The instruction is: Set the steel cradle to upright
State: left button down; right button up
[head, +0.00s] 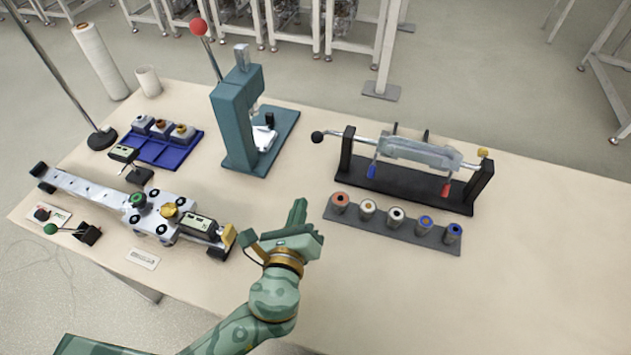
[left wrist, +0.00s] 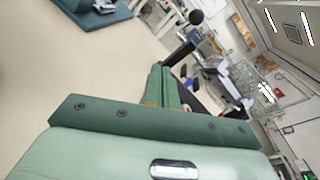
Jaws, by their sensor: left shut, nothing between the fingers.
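The steel cradle (head: 420,152) hangs on a shaft between the two posts of a black stand (head: 405,187). Its blue tab (head: 371,171) and red tab (head: 446,190) point down at the front; I cannot tell its exact tilt. A black ball knob (head: 317,137) is on the shaft's left end, and shows in the left wrist view (left wrist: 195,17). A yellow piece (head: 482,153) is at the right end. My left gripper (head: 298,210) is shut and empty, in front and left of the stand, apart from it. It also shows in the left wrist view (left wrist: 162,82). My right gripper is not in view.
A grey strip with several rollers (head: 396,220) lies in front of the stand. A teal press (head: 238,115) with a red-ball lever stands left of it. A steel rail with a carriage (head: 160,212) and a blue tray (head: 160,150) lie farther left. The table's front right is clear.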

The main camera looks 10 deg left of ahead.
pick_arm(q)
jog(key=m+t+b, duration=0.1)
jog(key=s+d+f+m+b, duration=0.1)
jog(key=m+b, duration=0.1)
jog(key=shift+s+f+t, duration=0.2)
jog(key=shift+f+t, duration=0.1)
jog(key=shift+t, duration=0.1)
jog(key=w+r+m+t+b, duration=0.1)
jog(key=w+r, duration=0.4)
jog(key=w, duration=0.6)
jog(key=shift+w+d+r+m, duration=0.3)
jog(key=shift+w+d, duration=0.05)
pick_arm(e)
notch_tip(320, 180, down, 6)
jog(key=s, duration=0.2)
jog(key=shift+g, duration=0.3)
